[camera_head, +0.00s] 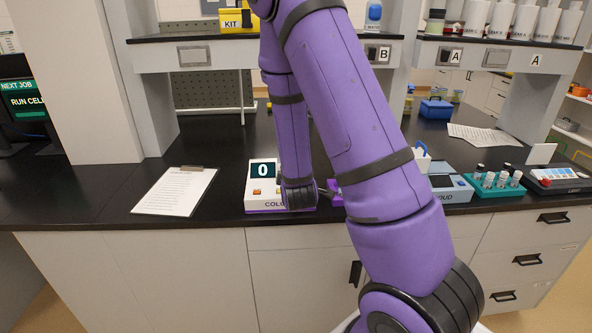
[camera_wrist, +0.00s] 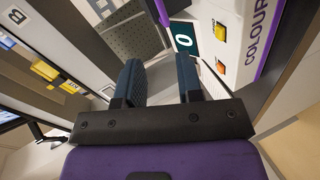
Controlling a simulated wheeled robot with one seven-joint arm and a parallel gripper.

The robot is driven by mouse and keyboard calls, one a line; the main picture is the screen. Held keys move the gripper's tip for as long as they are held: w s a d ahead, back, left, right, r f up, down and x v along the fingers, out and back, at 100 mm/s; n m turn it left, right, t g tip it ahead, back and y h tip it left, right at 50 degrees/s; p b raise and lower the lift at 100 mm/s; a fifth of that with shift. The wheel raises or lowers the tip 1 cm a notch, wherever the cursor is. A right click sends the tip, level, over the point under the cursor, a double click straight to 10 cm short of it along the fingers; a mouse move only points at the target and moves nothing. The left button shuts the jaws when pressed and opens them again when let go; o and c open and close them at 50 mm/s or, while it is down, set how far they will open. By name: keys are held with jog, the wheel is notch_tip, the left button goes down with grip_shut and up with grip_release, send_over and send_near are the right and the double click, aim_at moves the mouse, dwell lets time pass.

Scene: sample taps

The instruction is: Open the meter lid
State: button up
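A white meter with a purple base edge, a dark display reading 0 and lettering starting "COLO" (camera_head: 262,190) stands near the counter's front edge. My forearm and wrist cover its right part in the head view. In the wrist view the meter (camera_wrist: 231,50) is at the upper right, with its display and two coloured buttons. My gripper (camera_wrist: 160,68) shows two dark fingers held apart, with nothing between them. A purple bar (camera_wrist: 160,12) lies beyond the fingertips at the top; I cannot tell whether it is the lid. Whether the lid is open or shut is hidden.
A clipboard with paper (camera_head: 176,190) lies to the left of the meter. To the right are a blue-grey device (camera_head: 452,189), a teal rack of vials (camera_head: 495,182) and a dark device (camera_head: 556,180). A shelf (camera_head: 200,55) hangs above the counter. The counter behind the clipboard is clear.

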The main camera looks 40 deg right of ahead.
jog(key=shift+n+t+h, duration=0.5)
jog(key=shift+n+h, duration=0.1)
jog(key=shift+n, duration=0.3)
jog(key=x, duration=0.3)
jog(key=s+f+x, duration=0.1)
jog(key=x, duration=0.3)
jog(key=d+f+x, duration=0.1)
jog(key=x, duration=0.3)
jog(key=shift+d+f, duration=0.1)
jog(key=shift+d, duration=0.1)
jog(key=shift+c, duration=0.3)
grip_shut()
